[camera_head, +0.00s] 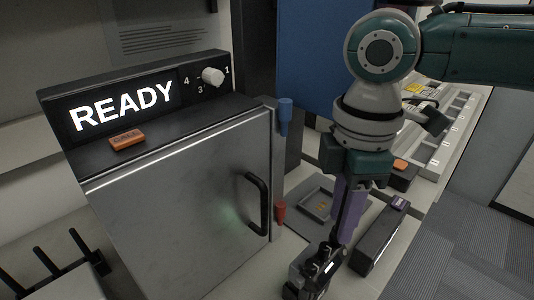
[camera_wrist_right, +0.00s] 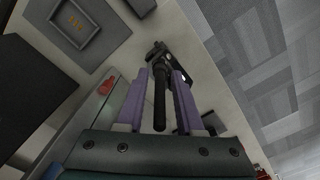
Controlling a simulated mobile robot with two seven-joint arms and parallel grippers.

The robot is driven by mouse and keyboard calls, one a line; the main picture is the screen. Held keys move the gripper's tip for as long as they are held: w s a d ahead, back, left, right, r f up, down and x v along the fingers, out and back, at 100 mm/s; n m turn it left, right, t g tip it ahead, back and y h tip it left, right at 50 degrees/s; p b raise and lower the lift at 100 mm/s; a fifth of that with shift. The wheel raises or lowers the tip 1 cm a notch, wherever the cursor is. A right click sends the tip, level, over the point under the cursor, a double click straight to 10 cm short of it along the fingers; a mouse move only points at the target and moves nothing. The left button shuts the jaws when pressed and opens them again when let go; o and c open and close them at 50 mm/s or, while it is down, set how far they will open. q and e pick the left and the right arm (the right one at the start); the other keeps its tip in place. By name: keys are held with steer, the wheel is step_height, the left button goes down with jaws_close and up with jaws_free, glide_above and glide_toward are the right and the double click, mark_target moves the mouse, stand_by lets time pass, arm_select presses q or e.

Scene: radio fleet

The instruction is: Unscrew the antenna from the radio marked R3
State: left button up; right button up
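A black handheld radio (camera_head: 312,272) stands on the pale counter below my right gripper; it also shows in the right wrist view (camera_wrist_right: 163,58). I cannot read its marking, so I cannot tell if it is R3. Its black antenna (camera_wrist_right: 160,100) points up between the two purple fingers of my right gripper (camera_wrist_right: 161,75). The fingers stand apart on either side of the antenna, with narrow gaps. In the head view the right gripper (camera_head: 345,215) reaches down over the radio and its fingers hide most of the antenna. My left gripper is not in view.
A dark block with a purple label (camera_head: 378,238) lies right of the radio. A grey tray (camera_head: 303,203) lies behind it. A metal cabinet (camera_head: 190,190) reading READY, with a black handle (camera_head: 258,203), stands left. A black pronged rack (camera_head: 52,262) is at lower left.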

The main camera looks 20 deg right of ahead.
jaws_close()
stand_by(0.3)
steer(key=shift+r+n+p, duration=0.15)
steer(key=shift+n+p, duration=0.45)
steer(key=shift+n, duration=1.6)
steer(key=shift+f, duration=0.2)
